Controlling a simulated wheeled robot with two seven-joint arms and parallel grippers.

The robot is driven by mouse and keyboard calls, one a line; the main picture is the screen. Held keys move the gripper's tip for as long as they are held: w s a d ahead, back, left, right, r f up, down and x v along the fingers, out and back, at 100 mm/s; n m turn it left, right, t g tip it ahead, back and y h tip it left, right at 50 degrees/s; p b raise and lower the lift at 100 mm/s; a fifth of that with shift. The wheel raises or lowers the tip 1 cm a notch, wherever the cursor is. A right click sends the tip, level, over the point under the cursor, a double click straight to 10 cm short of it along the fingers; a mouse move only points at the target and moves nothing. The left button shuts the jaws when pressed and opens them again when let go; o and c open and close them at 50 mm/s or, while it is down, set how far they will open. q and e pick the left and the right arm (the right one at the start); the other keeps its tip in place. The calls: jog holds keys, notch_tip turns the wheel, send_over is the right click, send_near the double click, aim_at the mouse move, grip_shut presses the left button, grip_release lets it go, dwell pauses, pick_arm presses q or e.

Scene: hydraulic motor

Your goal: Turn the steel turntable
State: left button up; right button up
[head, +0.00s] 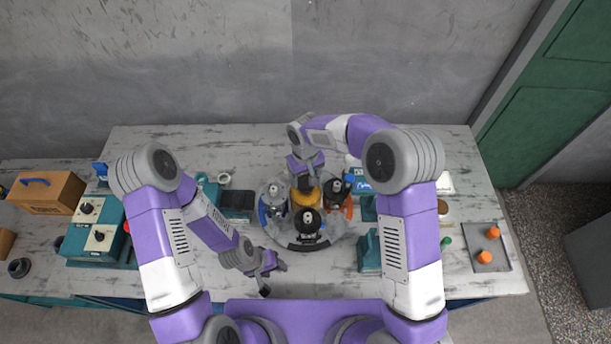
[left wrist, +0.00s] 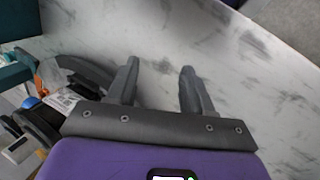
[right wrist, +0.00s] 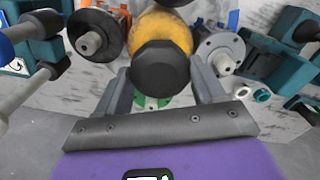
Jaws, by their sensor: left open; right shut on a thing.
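The round steel turntable (head: 333,228) is at the middle of the bench and carries several motors, including a yellow one (head: 306,198) and a black one (head: 307,222). My right gripper (head: 309,178) is at its far side. In the right wrist view, its fingers are shut on the black hexagonal end (right wrist: 161,68) of the yellow motor. My left gripper (head: 274,278) is open and empty over the bench, to the front left of the turntable. In the left wrist view, only bare bench shows between its fingers (left wrist: 158,75). The turntable's dark curved rim (left wrist: 92,72) lies left of them. Arms hide parts of the bench.
A teal control box (head: 97,232) and an orange-brown toolbox (head: 46,193) stand at the left. A teal fixture (head: 369,254) is right of the turntable. A grey mat (head: 480,262) with orange parts lies at the far right. The front bench strip is mostly clear.

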pick_arm(q)
jog(key=shift+f+b, duration=0.35)
jog(key=shift+b, duration=0.05)
pick_arm(e)
jog(key=shift+r+n, duration=0.1)
jog(key=shift+n, duration=2)
pick_arm(q)
jog(key=shift+f, duration=0.1)
pick_arm(e)
jog(key=shift+w+n, duration=0.1)
jog(key=shift+n, duration=4)
pick_arm(q)
jog(key=shift+r, duration=0.3)
pick_arm(e)
jog(key=shift+r+n, duration=0.1)
jog(key=shift+n, duration=1.8)
jog(key=shift+w+n, duration=0.1)
jog(key=shift+n, duration=0.3)
jog(key=o, duration=1.5)
